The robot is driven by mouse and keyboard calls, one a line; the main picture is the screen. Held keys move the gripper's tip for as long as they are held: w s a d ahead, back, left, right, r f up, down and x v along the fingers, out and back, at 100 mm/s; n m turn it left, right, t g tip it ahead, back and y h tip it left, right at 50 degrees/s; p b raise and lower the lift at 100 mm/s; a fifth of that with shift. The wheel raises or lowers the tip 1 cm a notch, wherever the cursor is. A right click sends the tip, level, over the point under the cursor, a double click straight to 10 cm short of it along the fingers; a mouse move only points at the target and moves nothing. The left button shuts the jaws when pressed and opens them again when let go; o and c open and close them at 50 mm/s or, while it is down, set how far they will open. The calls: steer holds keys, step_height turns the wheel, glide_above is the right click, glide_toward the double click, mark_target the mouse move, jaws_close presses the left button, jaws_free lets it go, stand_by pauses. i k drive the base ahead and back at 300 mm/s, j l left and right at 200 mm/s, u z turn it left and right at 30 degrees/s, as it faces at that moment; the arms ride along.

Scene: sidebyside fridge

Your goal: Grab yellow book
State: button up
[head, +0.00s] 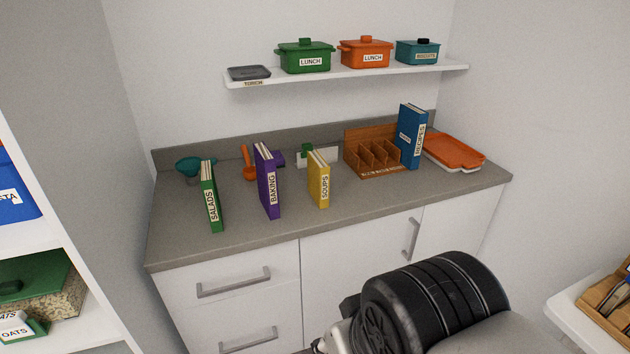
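The yellow book (318,180), labelled SOUPS, stands upright on the grey countertop (270,234), near the middle and close to the front edge. Its spine faces the front. A purple book (267,182) labelled BAKING stands to its left, with a gap between them. My arm shows at the bottom right, in front of the cabinets and below the counter, well apart from the yellow book. Its black ribbed part and a bit of white are visible. My gripper's fingers cannot be made out in this view.
A green book (211,196) stands further left. A wooden organizer (374,155) and a blue book (411,136) are to the right, beside an orange tray (454,150). A shelf (345,74) with several pots hangs above. The counter in front of the yellow book is clear.

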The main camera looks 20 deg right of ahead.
mark_target(318, 171)
steer(key=i+j+z, duration=0.2)
steer(key=i+z, duration=0.15)
steer(key=i, duration=0.2)
steer(key=i+j+z, duration=0.75)
steer(key=i+j, duration=0.1)
steer(key=i, duration=0.1)
